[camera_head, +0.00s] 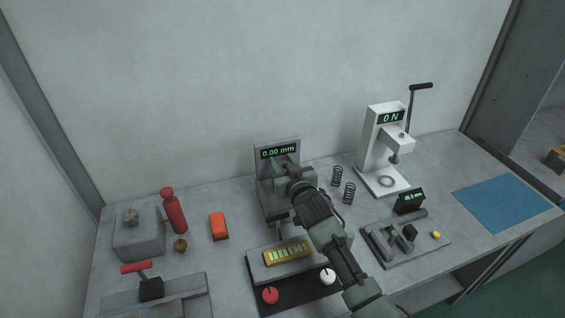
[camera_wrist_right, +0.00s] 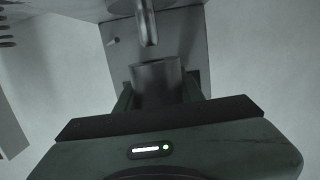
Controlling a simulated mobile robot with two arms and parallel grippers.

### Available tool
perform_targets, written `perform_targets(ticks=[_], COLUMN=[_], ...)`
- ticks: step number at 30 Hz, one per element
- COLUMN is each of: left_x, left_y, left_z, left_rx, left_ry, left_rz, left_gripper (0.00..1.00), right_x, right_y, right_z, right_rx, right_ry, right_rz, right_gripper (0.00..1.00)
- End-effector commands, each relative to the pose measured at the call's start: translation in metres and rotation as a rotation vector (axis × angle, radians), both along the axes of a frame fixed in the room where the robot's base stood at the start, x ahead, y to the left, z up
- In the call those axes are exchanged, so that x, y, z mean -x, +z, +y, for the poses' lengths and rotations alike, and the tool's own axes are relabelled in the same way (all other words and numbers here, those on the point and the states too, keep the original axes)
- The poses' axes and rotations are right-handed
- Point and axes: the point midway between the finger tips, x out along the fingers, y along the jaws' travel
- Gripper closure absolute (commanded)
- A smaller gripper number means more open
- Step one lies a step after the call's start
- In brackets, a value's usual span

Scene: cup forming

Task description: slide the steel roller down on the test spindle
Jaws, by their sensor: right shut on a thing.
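My right gripper (camera_head: 283,166) is in front of the grey gauge stand (camera_head: 264,148), whose display reads 0.00 mm. In the right wrist view the gripper (camera_wrist_right: 158,98) is shut on the steel roller (camera_wrist_right: 157,84), a plain grey cylinder between the two fingers. A round-ended metal pin (camera_wrist_right: 147,28), which looks like the test spindle, shows beyond the roller. In that picture a small gap separates the pin's end from the roller's rim; the true distance is hard to tell. In the head view the gripper hides roller and spindle. My left gripper is not in view.
A gold block (camera_head: 287,253) and a black panel with red and white knobs (camera_head: 270,295) lie in front. Two springs (camera_head: 349,193) and a white press (camera_head: 372,150) stand right. A red bottle (camera_head: 173,212) and orange block (camera_head: 219,227) are left.

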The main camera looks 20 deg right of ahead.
Motion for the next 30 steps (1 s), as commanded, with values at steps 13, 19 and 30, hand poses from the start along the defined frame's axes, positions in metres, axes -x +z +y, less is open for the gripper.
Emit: perform_targets(ticks=[13,19,30], left_x=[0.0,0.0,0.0], left_y=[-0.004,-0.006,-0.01], left_z=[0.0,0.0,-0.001], left_rx=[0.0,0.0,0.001], left_ry=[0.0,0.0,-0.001], left_rz=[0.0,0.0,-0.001], left_gripper=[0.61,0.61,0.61], right_x=[0.0,0.0,0.0], right_y=[-0.005,-0.008,-0.014], right_z=[0.0,0.0,0.0], right_rx=[0.0,0.0,0.0], right_ry=[0.0,0.0,0.0], right_rz=[-0.001,-0.001,-0.001], right_gripper=[1.0,1.0,1.0])
